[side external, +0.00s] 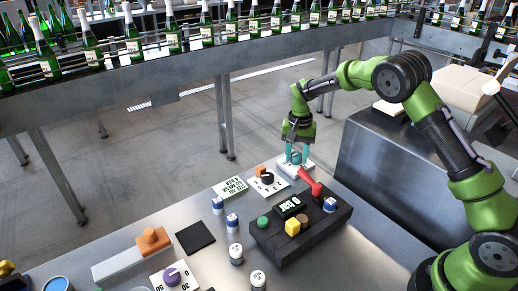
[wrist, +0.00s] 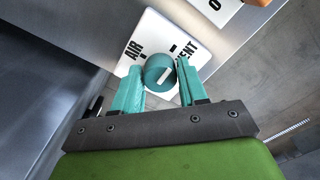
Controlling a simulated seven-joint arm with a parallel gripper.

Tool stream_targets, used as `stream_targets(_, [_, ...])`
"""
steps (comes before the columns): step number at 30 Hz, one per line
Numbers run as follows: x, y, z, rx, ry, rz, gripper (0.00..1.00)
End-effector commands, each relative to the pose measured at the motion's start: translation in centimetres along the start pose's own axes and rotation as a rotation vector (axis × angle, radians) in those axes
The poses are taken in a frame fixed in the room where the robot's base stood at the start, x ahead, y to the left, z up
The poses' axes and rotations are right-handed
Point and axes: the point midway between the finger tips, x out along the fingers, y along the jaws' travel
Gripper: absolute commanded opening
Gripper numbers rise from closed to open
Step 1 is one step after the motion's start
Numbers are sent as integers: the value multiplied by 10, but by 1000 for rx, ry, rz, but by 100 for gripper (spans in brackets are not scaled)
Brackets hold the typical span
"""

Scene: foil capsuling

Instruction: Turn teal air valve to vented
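The teal air valve (wrist: 158,70) is a round knob with a short white line on top. It stands on a white plate (wrist: 150,27) with black lettering, AIR to the left and VENT to the right. The white line slants up and to the right in the wrist view; which label it marks is hard to tell. My gripper (wrist: 158,72) has its teal fingers apart, one on each side of the knob. I cannot tell whether they touch it. In the side external view, my gripper (side external: 297,157) points down over the plate (side external: 310,166) at the table's far edge.
Close by are a white plate with a black knob (side external: 267,178), a lettered card (side external: 230,187) and a dark block (side external: 262,235) bearing a red lever (side external: 312,188) and coloured buttons. A bottle conveyor (side external: 180,70) runs behind. Floor lies beyond the table edge.

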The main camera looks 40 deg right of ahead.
Motion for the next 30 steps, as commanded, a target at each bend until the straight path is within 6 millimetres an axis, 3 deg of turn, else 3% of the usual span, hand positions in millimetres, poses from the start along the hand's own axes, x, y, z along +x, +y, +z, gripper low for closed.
stream_targets(4, [0,0,0,-2,2,0,63])
stream_targets(12, [-1,0,-1,-4,3,0,63])
stream_targets(16, [-11,-1,-1,-5,6,-3,63])
stream_targets(20, [-35,-1,-1,-5,8,-4,63])
stream_targets(30, [-118,-1,-1,-4,8,-5,63])
